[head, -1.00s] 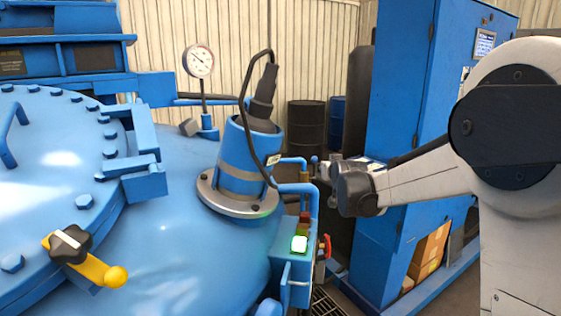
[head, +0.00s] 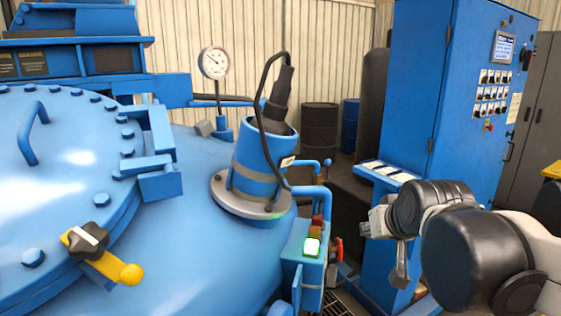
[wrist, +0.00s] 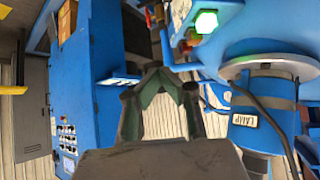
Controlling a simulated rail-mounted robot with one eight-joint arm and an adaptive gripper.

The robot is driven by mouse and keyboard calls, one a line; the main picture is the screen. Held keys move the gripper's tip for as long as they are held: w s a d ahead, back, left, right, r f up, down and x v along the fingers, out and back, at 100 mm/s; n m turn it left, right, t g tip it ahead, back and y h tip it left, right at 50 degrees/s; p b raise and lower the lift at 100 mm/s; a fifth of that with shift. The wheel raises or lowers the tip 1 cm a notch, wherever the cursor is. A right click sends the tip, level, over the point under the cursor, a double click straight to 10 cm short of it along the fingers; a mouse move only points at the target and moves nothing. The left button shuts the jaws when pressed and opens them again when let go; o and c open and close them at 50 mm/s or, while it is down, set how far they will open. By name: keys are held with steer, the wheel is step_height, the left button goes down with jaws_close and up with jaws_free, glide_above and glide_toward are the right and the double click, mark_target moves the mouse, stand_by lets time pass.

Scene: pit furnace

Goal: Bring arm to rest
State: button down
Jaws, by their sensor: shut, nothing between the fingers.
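My gripper (head: 376,222) is at the right of the head view, in front of the blue cabinet and right of the furnace. In the wrist view the fingers of my gripper (wrist: 158,75) lean together at the tips, shut and empty. My dark wrist and a large black joint hide the lower part of the cabinet in the head view. The gripper appears apart from everything around it.
The blue furnace lid (head: 70,190) with a yellow-handled clamp (head: 103,258) fills the left. The control cabinet (head: 420,100) stands behind my arm.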

steer(key=s+f+g, duration=0.1)
steer(key=s+f, duration=0.3)
steer(key=s, duration=0.4)
steer(key=s+f+g, duration=0.1)
steer(key=s+f, duration=0.3)
steer(key=s, duration=0.5)
steer(key=shift+d+g, duration=0.15)
steer(key=shift+g, duration=0.15)
